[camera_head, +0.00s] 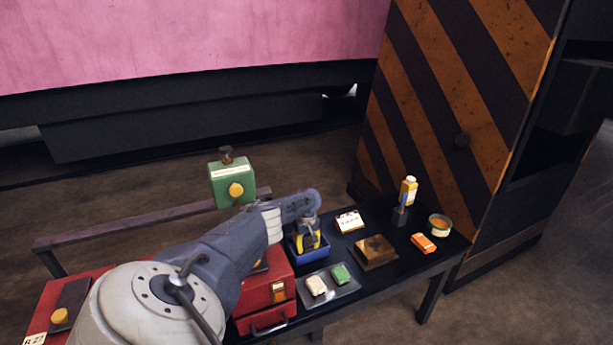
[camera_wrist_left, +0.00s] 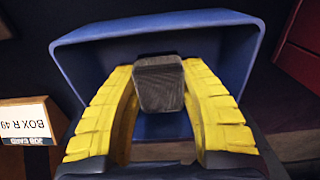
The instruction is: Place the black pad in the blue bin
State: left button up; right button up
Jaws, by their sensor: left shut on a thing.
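The blue bin (camera_head: 313,256) stands on the dark table, just right of the red toolbox. My left gripper (camera_head: 307,240) points down over the bin, its yellow fingers at the opening. In the left wrist view the fingers are shut on the black pad (camera_wrist_left: 160,84), a small dark grey block held between the tips. The blue bin (camera_wrist_left: 76,62) surrounds the pad and fingertips there. I cannot tell whether the pad touches the bin floor. In the head view the pad is hidden by the gripper. My right gripper is not in view.
The red toolbox (camera_head: 266,310) stands close left of the bin.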

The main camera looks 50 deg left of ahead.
aim_at(307, 242)
pick_arm(q)
jog(key=o, duration=1.3)
jog(key=shift+r, duration=0.1)
notch_tip(307, 242, up, 12)
jog(key=shift+d, duration=0.1)
